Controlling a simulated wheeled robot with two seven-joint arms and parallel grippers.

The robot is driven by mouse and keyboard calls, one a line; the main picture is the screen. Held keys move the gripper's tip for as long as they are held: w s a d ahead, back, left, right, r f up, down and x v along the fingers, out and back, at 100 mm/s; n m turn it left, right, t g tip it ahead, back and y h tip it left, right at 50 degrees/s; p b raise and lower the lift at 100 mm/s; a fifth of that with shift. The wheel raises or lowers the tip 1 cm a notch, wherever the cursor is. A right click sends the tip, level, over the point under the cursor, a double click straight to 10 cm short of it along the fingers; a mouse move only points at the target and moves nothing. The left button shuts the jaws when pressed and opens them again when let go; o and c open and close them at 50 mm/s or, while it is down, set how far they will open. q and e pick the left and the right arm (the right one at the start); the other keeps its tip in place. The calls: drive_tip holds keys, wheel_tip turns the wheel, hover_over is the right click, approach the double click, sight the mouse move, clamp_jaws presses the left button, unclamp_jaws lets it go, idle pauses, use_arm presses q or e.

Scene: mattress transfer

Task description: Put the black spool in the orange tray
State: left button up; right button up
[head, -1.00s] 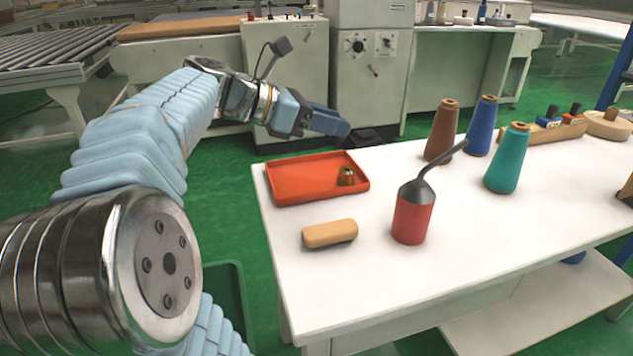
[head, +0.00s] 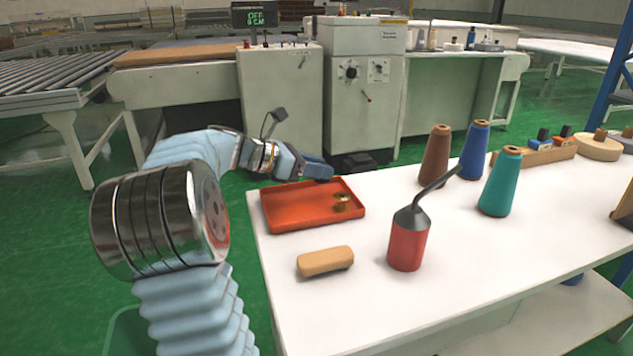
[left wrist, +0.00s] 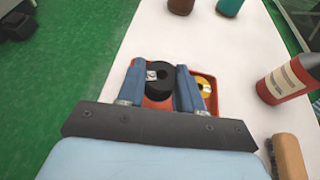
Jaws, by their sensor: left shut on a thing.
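The orange tray (head: 285,216) lies on the white table near its left end, with a small brass-coloured spool (head: 341,208) in its right part. That spool shows yellow in the left wrist view (left wrist: 205,82). My left gripper (head: 322,171) is at the tray's far edge in the head view. In the left wrist view the black spool (left wrist: 160,72) sits between its blue fingers (left wrist: 161,82), and the gripper is shut on it. The tray shows behind and below the spool. The black spool is hidden in the head view. My right gripper is not in view.
A tan-handled brush (head: 326,262) lies in front of the tray. A red oil can (head: 408,245) with a long spout stands to its right. Brown (head: 434,158), blue (head: 474,152) and teal (head: 499,184) thread cones stand farther right.

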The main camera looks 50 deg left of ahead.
sight(315, 195)
use_arm(q)
drive_tip(key=f, duration=0.3)
drive_tip(key=shift+w+a+f, duration=0.25)
drive_tip(key=shift+a+f, duration=0.05)
drive_tip(key=shift+a, duration=0.1)
drive_tip(key=shift+f, duration=0.25)
drive_tip(key=shift+d+f, duration=0.1)
drive_tip(key=o, duration=0.7)
drive_tip(key=shift+s+r, duration=0.15)
drive_tip(key=shift+r, duration=0.05)
drive_tip(key=v, duration=1.1)
drive_tip(key=shift+s+r, duration=0.1)
drive_tip(key=shift+s, duration=0.25)
